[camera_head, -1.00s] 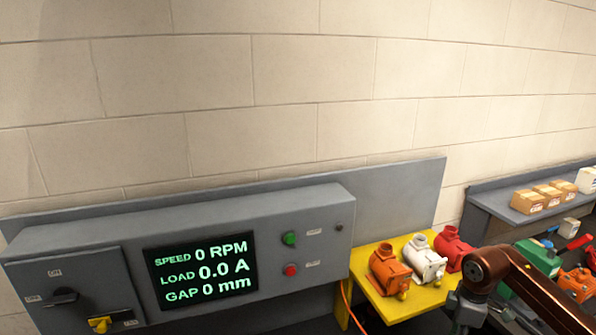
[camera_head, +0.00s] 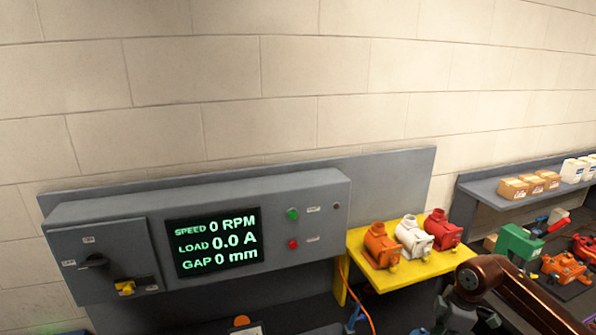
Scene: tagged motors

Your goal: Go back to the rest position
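My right arm (camera_head: 520,290) comes in at the lower right with bronze-brown links. A grey part at its end (camera_head: 465,312), cut off by the bottom edge, may be the wrist or my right gripper; fingers cannot be made out there. It is below and right of the yellow shelf and touches nothing that I can make out. My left arm and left gripper are out of view. Orange (camera_head: 381,246), white (camera_head: 411,238) and red (camera_head: 441,230) motors stand in a row on the yellow shelf (camera_head: 385,283).
A grey control panel (camera_head: 110,215) on the left shows 0 RPM, 0.0 A and 0 mm. A grey bench with a shelf (camera_head: 485,187) of cardboard boxes (camera_head: 513,188) stands at the right. A green machine (camera_head: 520,243) and another orange motor (camera_head: 565,267) sit below it.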

